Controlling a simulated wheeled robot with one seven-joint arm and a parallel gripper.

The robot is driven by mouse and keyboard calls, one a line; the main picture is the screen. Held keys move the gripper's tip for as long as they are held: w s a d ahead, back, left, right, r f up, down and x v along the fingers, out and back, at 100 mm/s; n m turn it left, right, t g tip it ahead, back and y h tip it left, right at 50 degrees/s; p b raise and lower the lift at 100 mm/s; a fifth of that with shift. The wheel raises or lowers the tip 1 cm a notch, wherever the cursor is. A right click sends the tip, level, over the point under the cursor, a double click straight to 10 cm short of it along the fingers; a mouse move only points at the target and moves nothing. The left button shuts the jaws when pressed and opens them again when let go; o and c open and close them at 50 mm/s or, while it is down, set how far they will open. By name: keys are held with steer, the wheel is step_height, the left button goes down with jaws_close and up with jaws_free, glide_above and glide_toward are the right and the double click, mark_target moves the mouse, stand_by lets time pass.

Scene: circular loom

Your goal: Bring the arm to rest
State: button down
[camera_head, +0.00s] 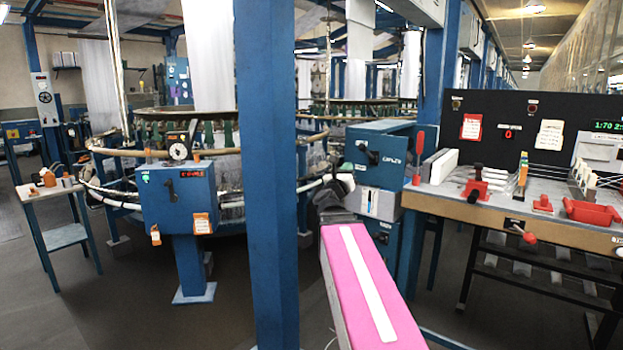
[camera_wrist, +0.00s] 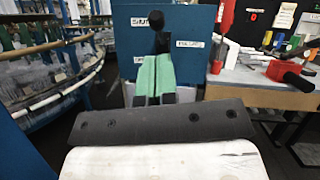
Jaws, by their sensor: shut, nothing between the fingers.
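My arm reaches forward in the head view as a pink link with a white stripe, ending at my dark gripper (camera_head: 333,192) in front of the blue control box (camera_head: 395,141). In the wrist view my gripper (camera_wrist: 156,80) shows two pale green finger pads close together above a dark bar. The fingers are shut with nothing between them. The box front (camera_wrist: 192,22) fills the upper middle of the wrist view. Its black lever (camera_wrist: 160,40) appears just above the fingertips. I cannot tell whether the fingers touch it.
A blue post (camera_head: 266,180) stands left of my arm. The circular loom (camera_head: 215,145) and another control box (camera_head: 178,197) are behind it. On the right, a workbench (camera_head: 500,205) holds red tools and a red tray (camera_head: 592,212). A small side table (camera_head: 48,190) stands far left.

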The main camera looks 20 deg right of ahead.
steer(key=w+a+f+n+g+y, duration=0.1)
steer(key=w+a+f+n+y, duration=0.1)
steer(key=a+f+n+y, duration=0.85)
steer(key=w+a+f+n+g+y, duration=0.2)
steer(key=a+f+n+y, duration=0.4)
steer(key=f+n, duration=0.9)
steer(key=s+a+f+n+g, duration=0.3)
steer(key=s+f+n+g, duration=1)
steer(key=s+f+n, duration=0.4)
step_height(320, 180, down, 4)
steer(key=s, duration=0.2)
steer(key=shift+s+h, duration=0.35)
steer(key=shift+s, duration=0.05)
